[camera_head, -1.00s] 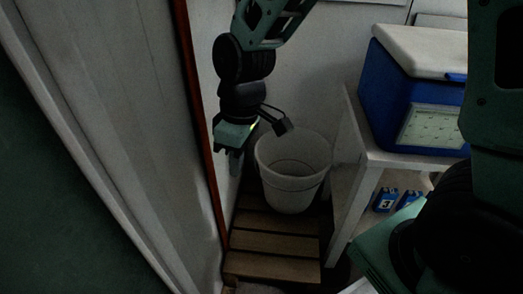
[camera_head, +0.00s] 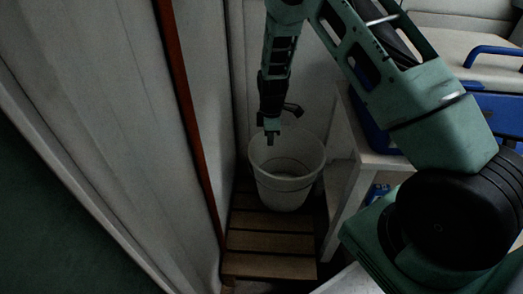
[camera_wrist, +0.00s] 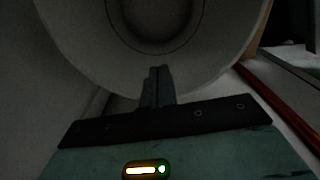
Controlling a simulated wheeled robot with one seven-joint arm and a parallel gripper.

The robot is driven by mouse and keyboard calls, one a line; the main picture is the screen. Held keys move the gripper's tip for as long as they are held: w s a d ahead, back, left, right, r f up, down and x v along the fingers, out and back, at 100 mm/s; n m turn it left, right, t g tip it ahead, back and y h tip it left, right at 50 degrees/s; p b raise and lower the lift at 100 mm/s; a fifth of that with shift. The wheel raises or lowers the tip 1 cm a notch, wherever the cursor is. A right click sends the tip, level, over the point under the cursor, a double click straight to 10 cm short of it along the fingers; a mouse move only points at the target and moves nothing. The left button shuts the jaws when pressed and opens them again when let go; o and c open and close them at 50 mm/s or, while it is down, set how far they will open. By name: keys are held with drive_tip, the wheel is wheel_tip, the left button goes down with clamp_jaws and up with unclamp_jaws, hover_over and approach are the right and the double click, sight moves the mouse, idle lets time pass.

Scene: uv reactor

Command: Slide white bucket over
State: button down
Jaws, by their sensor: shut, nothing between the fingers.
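The white bucket (camera_head: 287,187) stands upright on a wooden slatted platform (camera_head: 268,243), in the corner between the wall and a white table. It looks empty in the head view. My gripper (camera_head: 271,138) is shut and empty, pointing down at the far left part of the bucket's rim. In the wrist view the closed fingers (camera_wrist: 158,85) show in front of the bucket (camera_wrist: 222,60), whose round mouth and inner bottom fill the upper picture. I cannot tell whether the fingertips touch the bucket.
The white table (camera_head: 346,190) stands close to the right of the bucket, with a blue cooler (camera_head: 372,122) on it, partly hidden by my arm. A wall panel with a red-brown edge (camera_head: 190,120) is on the left. Bare slats lie in front of the bucket.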

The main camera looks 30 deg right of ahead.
drive_tip(key=a+f+b, duration=0.1)
drive_tip(key=f, duration=0.2)
drive_tip(key=w+a+f+b, duration=0.1)
drive_tip(key=f+b, duration=0.1)
drive_tip(key=f, duration=0.1)
drive_tip(key=a+f+b, duration=0.1)
drive_tip(key=f+b, duration=0.1)
drive_tip(key=f, duration=0.1)
drive_tip(key=shift+w+a+f, duration=0.25)
drive_tip(key=shift+w+a, duration=0.05)
drive_tip(key=shift+w, duration=0.1)
drive_tip(key=shift+a, duration=0.1)
drive_tip(key=a, duration=0.1)
drive_tip(key=w+a+p, duration=0.1)
drive_tip(key=shift+w+a, duration=0.25)
drive_tip(key=shift+a, duration=0.05)
